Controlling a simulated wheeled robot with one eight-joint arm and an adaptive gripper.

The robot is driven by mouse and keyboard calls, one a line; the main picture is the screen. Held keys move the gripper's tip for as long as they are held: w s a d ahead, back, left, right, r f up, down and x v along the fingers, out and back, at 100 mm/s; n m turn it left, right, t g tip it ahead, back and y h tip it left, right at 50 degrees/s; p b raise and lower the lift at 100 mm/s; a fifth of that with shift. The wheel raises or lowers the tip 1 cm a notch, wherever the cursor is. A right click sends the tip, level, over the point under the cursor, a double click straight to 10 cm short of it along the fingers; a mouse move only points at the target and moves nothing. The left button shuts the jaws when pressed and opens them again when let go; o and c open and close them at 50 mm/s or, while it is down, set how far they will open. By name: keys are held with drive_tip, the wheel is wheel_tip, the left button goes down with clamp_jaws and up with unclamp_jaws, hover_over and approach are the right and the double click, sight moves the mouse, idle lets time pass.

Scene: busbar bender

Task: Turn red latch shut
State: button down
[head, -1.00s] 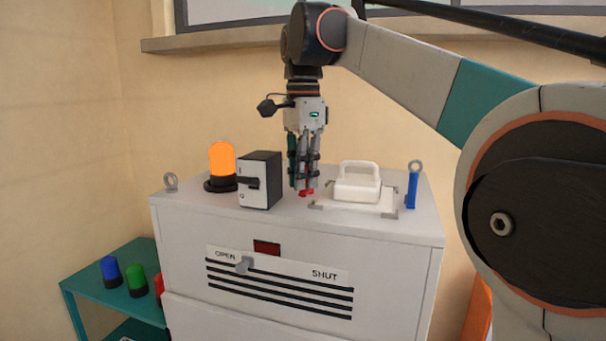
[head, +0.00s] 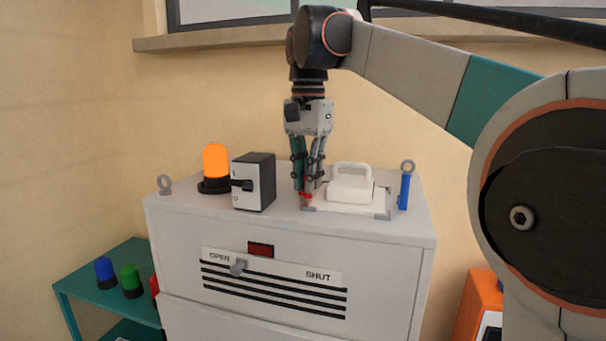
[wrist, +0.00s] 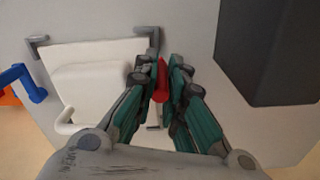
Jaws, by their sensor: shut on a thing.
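The red latch (wrist: 160,82) lies between my finger pads in the wrist view, at the edge of the white plate. In the head view only a small part of the red latch (head: 307,196) shows at my fingertips, the rest hidden by the fingers. My gripper (head: 309,192) points straight down onto the cabinet top and is shut on the latch. In the wrist view my gripper (wrist: 168,75) has a finger on each side of it. The white plate (head: 345,207) with its raised white handle (head: 352,172) sits just right of my gripper in the head view.
A black-and-white switch box (head: 254,182) and a lit orange beacon (head: 215,168) stand left of my gripper. A blue piece (head: 404,192) stands at the right. The cabinet's front slider (head: 238,268) is by OPEN. A teal shelf (head: 140,258) holds coloured lamps.

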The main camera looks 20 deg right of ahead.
drive_tip(key=shift+d+r+n, duration=0.1)
drive_tip(key=shift+d+n, duration=0.25)
drive_tip(key=shift+n, duration=0.45)
drive_tip(key=c, duration=1.6)
unclamp_jaws()
drive_tip(key=shift+r, duration=3.95)
drive_tip(key=shift+c, duration=0.2)
